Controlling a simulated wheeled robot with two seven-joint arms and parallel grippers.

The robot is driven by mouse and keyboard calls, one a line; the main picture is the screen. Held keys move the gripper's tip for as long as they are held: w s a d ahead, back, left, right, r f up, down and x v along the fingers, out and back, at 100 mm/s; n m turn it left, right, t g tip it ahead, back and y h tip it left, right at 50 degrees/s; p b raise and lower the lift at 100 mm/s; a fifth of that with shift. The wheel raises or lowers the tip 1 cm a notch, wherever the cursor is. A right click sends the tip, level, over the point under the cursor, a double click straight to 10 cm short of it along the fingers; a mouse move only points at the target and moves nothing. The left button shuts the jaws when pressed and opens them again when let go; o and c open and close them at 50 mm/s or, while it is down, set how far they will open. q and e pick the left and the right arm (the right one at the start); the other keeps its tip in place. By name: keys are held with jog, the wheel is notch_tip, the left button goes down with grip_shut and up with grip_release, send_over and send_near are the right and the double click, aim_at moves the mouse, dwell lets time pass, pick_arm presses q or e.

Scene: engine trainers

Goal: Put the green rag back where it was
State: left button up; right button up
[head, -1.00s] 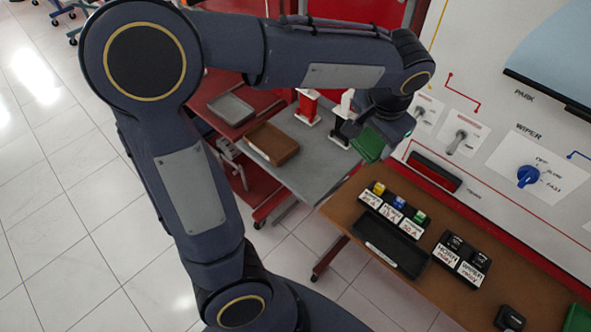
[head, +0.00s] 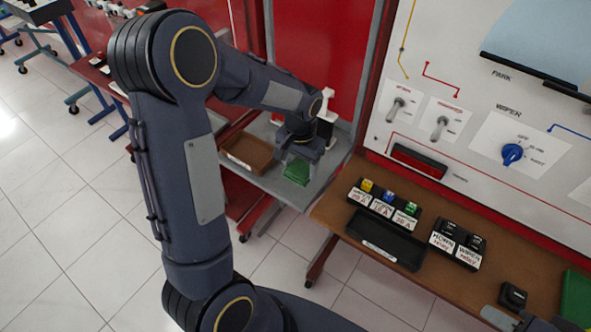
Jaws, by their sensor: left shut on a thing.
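The green rag (head: 296,173) is at my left gripper (head: 299,158), over the grey top of a small table (head: 262,186) in the head view. The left gripper is shut on the rag and points down. I cannot tell whether the rag touches the tabletop. Part of my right gripper (head: 508,319) shows at the bottom right edge, too cut off to tell its jaws.
A brown tray (head: 247,153) lies left of the rag on the grey table. A white-topped black holder (head: 327,117) stands behind. The brown bench (head: 335,212) carries a black tray (head: 385,241), labelled fuses (head: 384,201) and relays (head: 457,243). A green object (head: 577,297) is at far right.

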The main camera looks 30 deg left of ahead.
aim_at(296, 161)
pick_arm(q)
jog(key=f, duration=0.1)
jog(key=w+a+f, duration=0.1)
jog(key=shift+w+a+f, duration=0.25)
jog(key=shift+a+f, duration=0.15)
notch_tip(296, 161, down, 4)
jog(key=shift+w+a+r, duration=0.15)
jog(key=o, duration=0.9)
jog(key=shift+r, duration=0.1)
